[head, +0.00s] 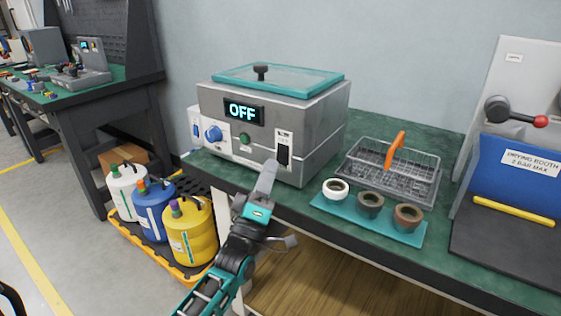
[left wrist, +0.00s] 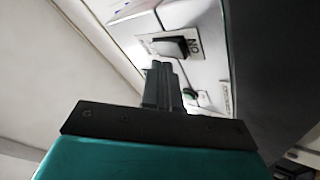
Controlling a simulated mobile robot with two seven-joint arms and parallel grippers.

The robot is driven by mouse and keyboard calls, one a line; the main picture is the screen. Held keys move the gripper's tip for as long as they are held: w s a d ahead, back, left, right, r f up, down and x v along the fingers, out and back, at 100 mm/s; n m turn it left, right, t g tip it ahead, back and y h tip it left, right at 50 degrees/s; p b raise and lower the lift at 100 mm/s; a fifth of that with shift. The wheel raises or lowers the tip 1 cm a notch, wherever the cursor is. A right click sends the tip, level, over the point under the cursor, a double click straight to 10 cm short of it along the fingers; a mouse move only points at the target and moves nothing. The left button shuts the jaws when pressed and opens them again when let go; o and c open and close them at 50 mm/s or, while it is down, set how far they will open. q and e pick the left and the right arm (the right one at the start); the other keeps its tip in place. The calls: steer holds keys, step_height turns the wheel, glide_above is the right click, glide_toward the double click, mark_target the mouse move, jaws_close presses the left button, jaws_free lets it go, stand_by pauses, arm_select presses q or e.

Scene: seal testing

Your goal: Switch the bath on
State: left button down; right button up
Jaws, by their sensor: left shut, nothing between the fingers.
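The bath (head: 310,118) is a grey metal box with a teal-rimmed glass lid and a black knob, standing on the green bench. Its display (head: 243,111) reads OFF. A black rocker switch (head: 283,153) on a white plate sits at the front's right side; the switch (left wrist: 176,46) also shows in the left wrist view, with ON lettering beside it. My left gripper (head: 268,172) is shut and empty, its tips just below and in front of the switch. In the left wrist view the closed fingers (left wrist: 160,80) point at the switch; contact cannot be told. My right gripper is out of view.
A blue knob (head: 213,133) and green button (head: 244,139) are on the bath's front. A wire basket (head: 400,180) with orange handle and a teal tray (head: 335,206) with three rings stand right. Coloured jugs (head: 190,235) stand on the floor left. A blue drying booth (head: 525,180) is far right.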

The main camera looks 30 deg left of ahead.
arm_select(q)
steer(key=shift+w, duration=0.15)
stand_by(0.3)
steer(key=shift+w+f, duration=0.1)
steer(key=shift+w, duration=0.15)
steer(key=shift+w+r+b, duration=0.2)
steer(key=shift+b, duration=0.15)
stand_by(0.4)
steer(key=shift+w+d, duration=0.15)
stand_by(0.9)
stand_by(0.4)
